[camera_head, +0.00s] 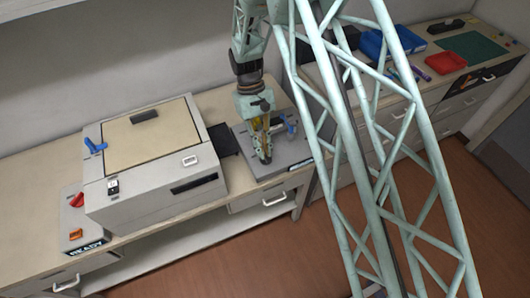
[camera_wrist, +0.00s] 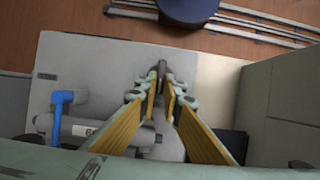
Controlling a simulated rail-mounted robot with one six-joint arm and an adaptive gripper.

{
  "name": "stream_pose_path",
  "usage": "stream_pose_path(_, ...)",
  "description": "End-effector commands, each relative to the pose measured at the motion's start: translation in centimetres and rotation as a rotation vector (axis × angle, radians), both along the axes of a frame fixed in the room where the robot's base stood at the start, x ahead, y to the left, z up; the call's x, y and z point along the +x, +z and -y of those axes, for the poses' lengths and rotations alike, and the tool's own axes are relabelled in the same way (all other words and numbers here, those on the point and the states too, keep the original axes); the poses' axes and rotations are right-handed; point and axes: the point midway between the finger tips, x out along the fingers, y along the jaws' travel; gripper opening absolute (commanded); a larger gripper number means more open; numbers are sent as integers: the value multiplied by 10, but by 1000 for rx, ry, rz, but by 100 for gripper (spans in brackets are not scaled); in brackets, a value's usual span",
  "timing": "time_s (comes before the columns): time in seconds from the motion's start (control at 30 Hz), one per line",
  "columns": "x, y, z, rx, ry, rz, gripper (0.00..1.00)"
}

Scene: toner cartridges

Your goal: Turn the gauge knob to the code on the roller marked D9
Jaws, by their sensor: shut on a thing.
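My gripper (camera_head: 265,155) points down over a grey plate (camera_wrist: 200,68) on the counter, right of the large beige-topped machine. Its yellow-lined fingers also show in the wrist view (camera_wrist: 163,92), closed on a small dark grey part (camera_wrist: 162,70) at their tips. I cannot tell whether this part is the gauge knob. A grey cylinder (camera_wrist: 112,137) with a small pale label lies across the plate, partly behind the fingers. Its marking is unreadable. A blue lever (camera_wrist: 62,98) stands at its left end. A red knob (camera_head: 76,200) sits on a grey box left of the machine.
The beige-topped machine (camera_head: 150,155) stands close on the left. The box below the red knob shows a READY sign (camera_head: 85,247). Blue trays (camera_head: 400,40), a red tray (camera_head: 446,63) and a green mat (camera_head: 470,47) lie on the right counter. My lattice arm hides the middle.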

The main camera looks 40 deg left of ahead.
Motion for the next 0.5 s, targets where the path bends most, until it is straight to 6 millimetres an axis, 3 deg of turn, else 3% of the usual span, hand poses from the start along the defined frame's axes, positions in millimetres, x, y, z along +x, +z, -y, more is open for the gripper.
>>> stream_pose_path(0.5, -9, -1, -3, 1, 486, 1, 0)
